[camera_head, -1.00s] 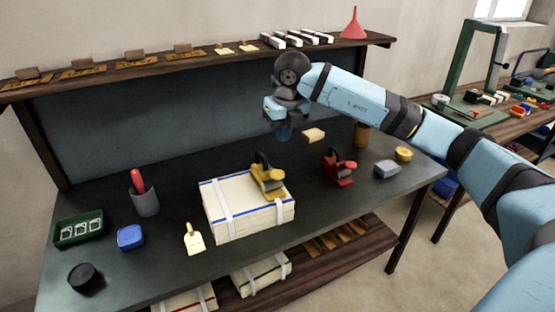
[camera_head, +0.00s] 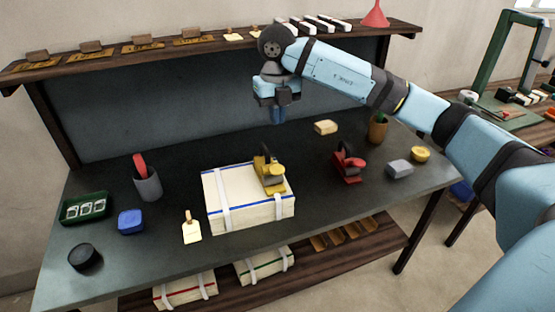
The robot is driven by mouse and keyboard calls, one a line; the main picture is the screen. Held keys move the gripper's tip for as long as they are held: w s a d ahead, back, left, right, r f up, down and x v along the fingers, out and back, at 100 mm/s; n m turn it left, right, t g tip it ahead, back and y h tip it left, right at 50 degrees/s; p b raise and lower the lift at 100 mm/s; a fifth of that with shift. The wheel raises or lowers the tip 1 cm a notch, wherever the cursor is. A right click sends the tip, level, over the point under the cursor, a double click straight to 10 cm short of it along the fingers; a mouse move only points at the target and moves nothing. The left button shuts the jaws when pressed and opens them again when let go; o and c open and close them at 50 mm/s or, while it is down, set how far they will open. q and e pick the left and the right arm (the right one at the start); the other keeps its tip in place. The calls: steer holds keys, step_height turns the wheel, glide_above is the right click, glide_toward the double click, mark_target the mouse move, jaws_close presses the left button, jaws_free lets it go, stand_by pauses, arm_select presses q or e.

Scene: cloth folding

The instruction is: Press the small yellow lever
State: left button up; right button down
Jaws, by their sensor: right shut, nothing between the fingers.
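A small yellow stamp-like device with a dark curved lever or handle (camera_head: 270,176) stands on the right part of a cream box with blue edging and white straps (camera_head: 238,209). The box lies on the dark table. My right gripper (camera_head: 278,116) points down above the back of the table, behind and above the yellow device and apart from it. It is shut and holds nothing. My left gripper is not in view.
A similar red device (camera_head: 347,164) stands to the right, with a grey block (camera_head: 399,168) and a yellow round tin (camera_head: 420,154) beyond it. A pale block (camera_head: 326,127) lies behind. A grey cup (camera_head: 147,183), blue box (camera_head: 131,221) and cream tag (camera_head: 192,229) are at left.

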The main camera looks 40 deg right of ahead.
mark_target(278, 170)
step_height(278, 170, down, 14)
steer(key=shift+r+p, duration=0.1)
steer(key=shift+p, duration=0.55)
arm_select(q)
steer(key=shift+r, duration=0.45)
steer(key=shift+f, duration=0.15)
arm_select(e)
steer(key=shift+s+a+f+t+b, duration=0.1)
steer(key=shift+s+f+t+b, duration=0.45)
steer(key=shift+b, duration=0.7)
arm_select(q)
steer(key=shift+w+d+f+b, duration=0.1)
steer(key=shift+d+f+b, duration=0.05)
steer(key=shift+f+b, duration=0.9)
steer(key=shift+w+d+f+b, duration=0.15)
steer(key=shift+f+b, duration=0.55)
steer(key=shift+b, duration=0.65)
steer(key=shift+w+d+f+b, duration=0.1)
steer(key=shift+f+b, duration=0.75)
steer(key=shift+b, duration=0.35)
arm_select(e)
steer(key=shift+s+a+f+t+h, duration=0.15)
steer(key=shift+s+f+t+h, duration=0.2)
steer(key=shift+t, duration=0.45)
steer(key=shift+s+a+f+t+h, duration=0.15)
steer(key=shift+s+f+t, duration=0.15)
steer(key=shift+s+t, duration=0.35)
steer(key=shift+w, duration=0.1)
